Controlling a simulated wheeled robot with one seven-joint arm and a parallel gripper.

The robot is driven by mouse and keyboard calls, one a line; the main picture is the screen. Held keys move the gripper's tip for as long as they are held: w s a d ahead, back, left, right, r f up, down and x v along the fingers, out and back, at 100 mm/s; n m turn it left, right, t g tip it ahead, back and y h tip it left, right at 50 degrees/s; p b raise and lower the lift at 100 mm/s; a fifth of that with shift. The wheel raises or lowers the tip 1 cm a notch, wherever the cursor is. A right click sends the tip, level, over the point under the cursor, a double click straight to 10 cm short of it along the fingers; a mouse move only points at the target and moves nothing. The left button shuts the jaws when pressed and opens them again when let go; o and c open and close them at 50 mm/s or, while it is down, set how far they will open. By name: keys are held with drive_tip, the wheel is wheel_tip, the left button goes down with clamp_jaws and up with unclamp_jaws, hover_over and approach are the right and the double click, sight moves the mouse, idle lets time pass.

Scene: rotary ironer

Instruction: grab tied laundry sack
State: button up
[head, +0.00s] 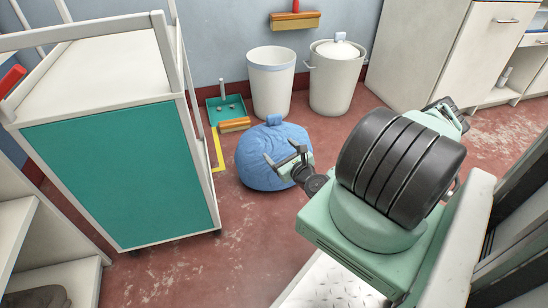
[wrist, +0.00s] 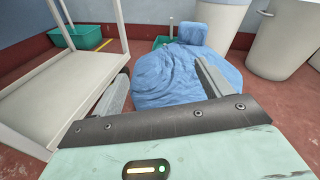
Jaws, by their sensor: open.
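The tied laundry sack (head: 255,160) is a rounded blue bag with a bunched knot (head: 274,120) on top. It sits on the red floor in front of two white bins. My gripper (head: 284,160) is open and overlaps the sack's front right side in the head view. In the wrist view the sack (wrist: 178,78) lies ahead, its knot (wrist: 193,33) at the top. My gripper (wrist: 160,82) shows one finger at the left and one over the sack's right part. Whether the fingers touch the cloth cannot be told.
A white cart with a green panel (head: 120,175) stands left of the sack. A white bin (head: 271,88) and a lidded bin (head: 336,85) stand behind it. A green dustpan (head: 222,108) and a brush (head: 234,125) lie behind left. Floor in front is clear.

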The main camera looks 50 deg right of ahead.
drive_tip(key=s+d+m+h, duration=0.1)
drive_tip(key=d+m+h, duration=0.1)
drive_tip(key=m+h, duration=0.15)
drive_tip(key=m+b, duration=0.2)
drive_tip(key=b, duration=0.3)
approach(275, 120)
drive_tip(key=shift+n+g+h, duration=0.25)
drive_tip(key=shift+g+h, duration=0.05)
drive_tip(key=shift+h, duration=0.05)
drive_tip(key=x, duration=0.4)
drive_tip(key=shift+w+d+r, duration=0.1)
drive_tip(key=shift+w+d, duration=0.05)
drive_tip(key=shift+w, duration=0.2)
drive_tip(key=shift+w+d+r, duration=0.1)
drive_tip(key=shift+w+d, duration=0.2)
drive_tip(key=shift+w, duration=0.25)
drive_tip(key=b+x, duration=0.3)
drive_tip(key=x, duration=0.1)
drive_tip(key=shift+w, duration=0.3)
drive_tip(key=shift+w+d, duration=0.15)
drive_tip(key=shift+w, duration=0.15)
drive_tip(key=shift+c, duration=0.4)
